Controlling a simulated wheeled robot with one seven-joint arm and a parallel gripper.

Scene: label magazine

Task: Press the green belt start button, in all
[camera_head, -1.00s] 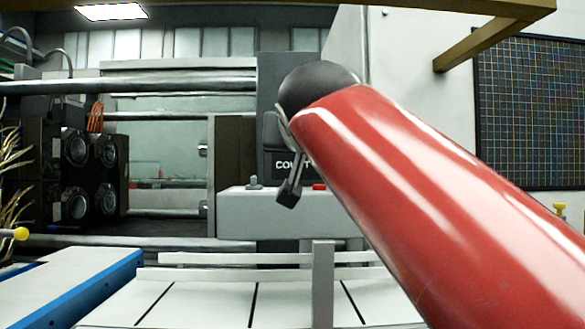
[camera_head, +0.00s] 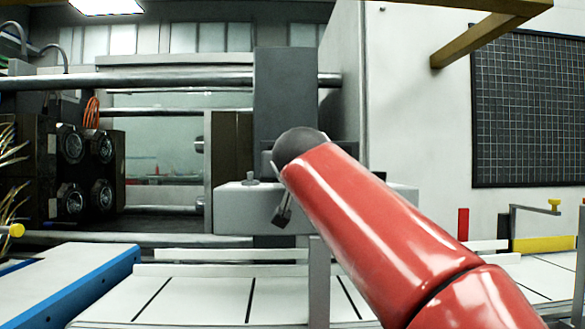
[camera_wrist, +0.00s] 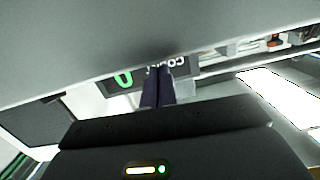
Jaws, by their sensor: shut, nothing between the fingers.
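My gripper (camera_head: 281,218) hangs small and dark in front of the box. In the wrist view my gripper (camera_wrist: 159,72) has its two dark fingers together, with nothing between them. Whether the fingertips touch anything cannot be told.
A yellow-brown beam (camera_head: 490,38) hangs upper right.

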